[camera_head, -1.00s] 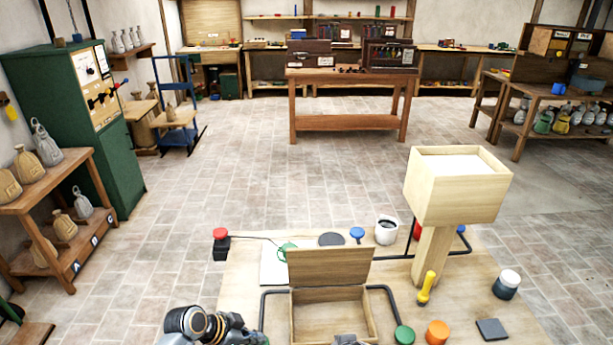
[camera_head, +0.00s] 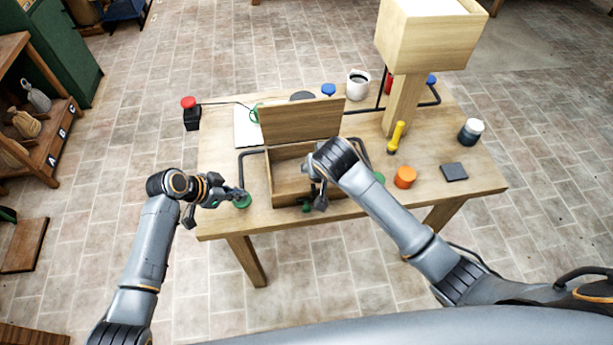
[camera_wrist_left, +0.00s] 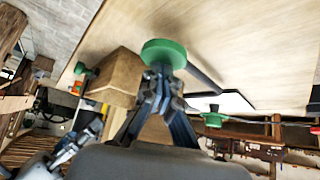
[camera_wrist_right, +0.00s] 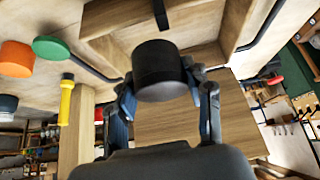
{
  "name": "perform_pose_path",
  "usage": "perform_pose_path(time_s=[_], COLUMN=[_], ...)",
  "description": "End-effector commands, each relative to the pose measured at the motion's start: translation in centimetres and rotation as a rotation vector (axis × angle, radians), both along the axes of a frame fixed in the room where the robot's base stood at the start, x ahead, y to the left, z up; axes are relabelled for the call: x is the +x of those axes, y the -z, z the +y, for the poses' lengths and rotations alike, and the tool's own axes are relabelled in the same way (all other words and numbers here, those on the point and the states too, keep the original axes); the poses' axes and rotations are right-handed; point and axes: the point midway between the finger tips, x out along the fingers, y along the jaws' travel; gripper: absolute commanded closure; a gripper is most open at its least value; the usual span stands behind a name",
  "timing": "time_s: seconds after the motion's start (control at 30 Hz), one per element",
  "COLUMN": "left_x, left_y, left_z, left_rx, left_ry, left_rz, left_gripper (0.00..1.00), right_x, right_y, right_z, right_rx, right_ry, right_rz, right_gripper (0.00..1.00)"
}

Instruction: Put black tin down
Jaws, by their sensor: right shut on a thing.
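The black tin (camera_wrist_right: 160,68) is a short dark cylinder between the fingers of my right gripper (camera_wrist_right: 165,88). The right gripper (camera_head: 317,190) is shut on it at the open wooden box (camera_head: 283,187). In the head view my right arm hides most of the tin. I cannot tell whether the tin touches the box. The box lid (camera_head: 300,122) stands raised at the back. My left gripper (camera_head: 232,193) is at a green knob (camera_wrist_left: 163,54) at the table's front left. Its fingertips are close together by the knob's stem; their grip is unclear.
A wooden hopper on a post (camera_head: 405,100) stands at the back right. A white mug (camera_head: 357,85) and red button (camera_head: 188,103) are behind.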

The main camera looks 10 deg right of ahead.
Motion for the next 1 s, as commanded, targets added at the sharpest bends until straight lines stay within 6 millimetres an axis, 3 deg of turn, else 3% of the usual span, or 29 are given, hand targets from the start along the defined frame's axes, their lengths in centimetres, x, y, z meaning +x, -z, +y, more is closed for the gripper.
perform_pose_path(time_s=[0.1,0.2,0.4,0.8,1.0], left_x=[0.0,0.0,0.0,0.0,0.0], left_y=[0.0,0.0,0.0,0.0,0.0], left_z=[0.0,0.0,0.0,0.0,0.0], left_rx=[0.000,0.000,0.000,0.001,0.000], left_ry=[0.000,0.000,0.000,0.000,0.000], left_rz=[0.000,0.000,0.000,0.000,0.000], left_gripper=[1.00,1.00,1.00,1.00,1.00], right_x=[2.4,3.1,3.0,3.1,3.1], right_y=[-0.4,0.6,4.3,9.0,9.4], right_z=[-0.7,-0.9,-0.9,-0.9,-0.9], right_rx=[0.006,0.007,0.007,0.008,0.009], right_ry=[0.000,0.000,-0.001,-0.001,-0.002], right_rz=[-0.003,0.000,0.002,-0.001,-0.004], right_gripper=[0.84,0.84,0.84,0.84,0.84])
